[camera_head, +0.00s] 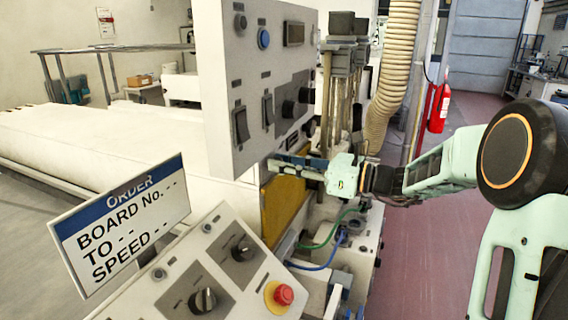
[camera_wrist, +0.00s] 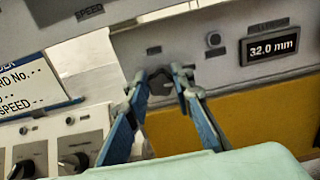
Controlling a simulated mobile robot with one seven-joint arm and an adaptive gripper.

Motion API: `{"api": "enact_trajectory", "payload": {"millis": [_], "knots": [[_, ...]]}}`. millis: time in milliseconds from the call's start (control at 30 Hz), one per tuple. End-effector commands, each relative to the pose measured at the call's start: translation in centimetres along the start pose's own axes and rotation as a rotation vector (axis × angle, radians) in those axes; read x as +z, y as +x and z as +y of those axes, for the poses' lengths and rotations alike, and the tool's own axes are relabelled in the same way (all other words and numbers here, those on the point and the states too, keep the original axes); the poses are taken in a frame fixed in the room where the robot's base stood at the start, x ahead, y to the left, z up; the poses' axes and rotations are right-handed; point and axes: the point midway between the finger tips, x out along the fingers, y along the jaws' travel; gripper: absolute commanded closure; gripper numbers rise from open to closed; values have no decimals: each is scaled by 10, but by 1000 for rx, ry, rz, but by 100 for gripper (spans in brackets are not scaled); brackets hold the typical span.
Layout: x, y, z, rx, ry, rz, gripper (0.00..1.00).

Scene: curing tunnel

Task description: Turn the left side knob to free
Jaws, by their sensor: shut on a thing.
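The wrist view shows a small dark knob (camera_wrist: 160,85) on a pale side panel (camera_wrist: 225,72), under a small dark label. My gripper (camera_wrist: 160,77) has its two blue-grey fingers around this knob, one at each side, shut on it. The knob's pointer and any position marks are too small and dark to read. In the head view my gripper (camera_head: 272,163) reaches in from the right, below the upright switch panel (camera_head: 228,70). The knob is hidden there.
A display (camera_wrist: 270,45) right of the knob reads 32.0 mm, above a yellow plate (camera_wrist: 240,120). A sloped console (camera_head: 175,265) with dark knobs and a red stop button (camera_head: 283,294) stands below. An order sign (camera_head: 122,222) is at left. Green and blue cables hang below my gripper.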

Motion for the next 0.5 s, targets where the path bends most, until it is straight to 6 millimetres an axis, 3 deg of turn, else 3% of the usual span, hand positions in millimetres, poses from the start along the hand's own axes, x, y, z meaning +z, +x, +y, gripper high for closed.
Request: {"api": "enact_trajectory", "payload": {"millis": [267,500], "knots": [[-1,0,0,0,-33,0,100],[-4,0,0,-1,-163,0,100]]}}
